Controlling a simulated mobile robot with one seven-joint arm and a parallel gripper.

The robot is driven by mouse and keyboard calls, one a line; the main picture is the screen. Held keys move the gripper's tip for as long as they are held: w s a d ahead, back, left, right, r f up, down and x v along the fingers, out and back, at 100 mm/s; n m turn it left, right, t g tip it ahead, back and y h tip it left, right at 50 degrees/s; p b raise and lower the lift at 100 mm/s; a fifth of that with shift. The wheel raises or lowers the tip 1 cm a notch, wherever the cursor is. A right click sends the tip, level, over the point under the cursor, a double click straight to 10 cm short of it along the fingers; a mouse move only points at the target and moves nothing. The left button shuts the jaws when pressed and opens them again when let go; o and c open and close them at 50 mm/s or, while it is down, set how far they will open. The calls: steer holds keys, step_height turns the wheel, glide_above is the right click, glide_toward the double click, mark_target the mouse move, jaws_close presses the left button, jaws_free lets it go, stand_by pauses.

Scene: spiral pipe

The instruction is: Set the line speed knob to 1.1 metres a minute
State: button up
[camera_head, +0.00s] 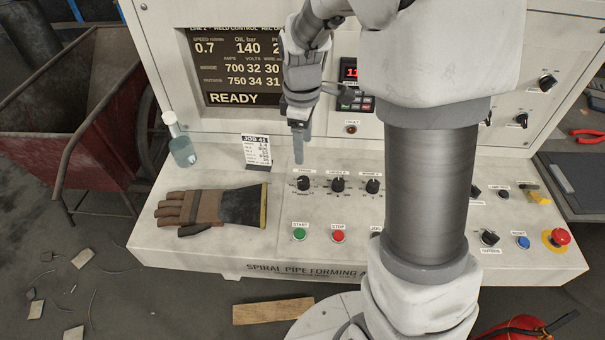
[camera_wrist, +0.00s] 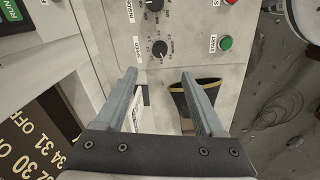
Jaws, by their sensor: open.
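The speed knob (camera_head: 304,183) is the leftmost of three small black knobs in a row on the console's sloped top. In the wrist view the same black knob (camera_wrist: 160,48) has a dial scale and a small label beside it. Its exact pointer setting is too small to read. The display (camera_head: 235,70) shows speed 0.7. My gripper (camera_head: 298,160) points down just above and behind the speed knob. In the wrist view my gripper (camera_wrist: 159,75) has its two fingers apart with nothing between the tips. The knob appears beyond the tips, between their lines; no contact shows.
Neighbouring knobs (camera_head: 338,185) stand close to the right. The green start button (camera_head: 300,234) and red stop button (camera_head: 338,236) sit in front. A work glove (camera_head: 215,208), a job card (camera_head: 257,152) and a bottle (camera_head: 181,146) are on the left. A red emergency stop (camera_head: 560,237) is far right.

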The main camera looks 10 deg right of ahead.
mark_target(304, 180)
steer(key=f, duration=0.8)
steer(key=f+b, duration=0.1)
steer(key=f, duration=0.3)
steer(key=shift+w+d+f, duration=0.15)
steer(key=shift+w+f, duration=0.15)
steer(key=shift+f, duration=0.1)
jaws_close()
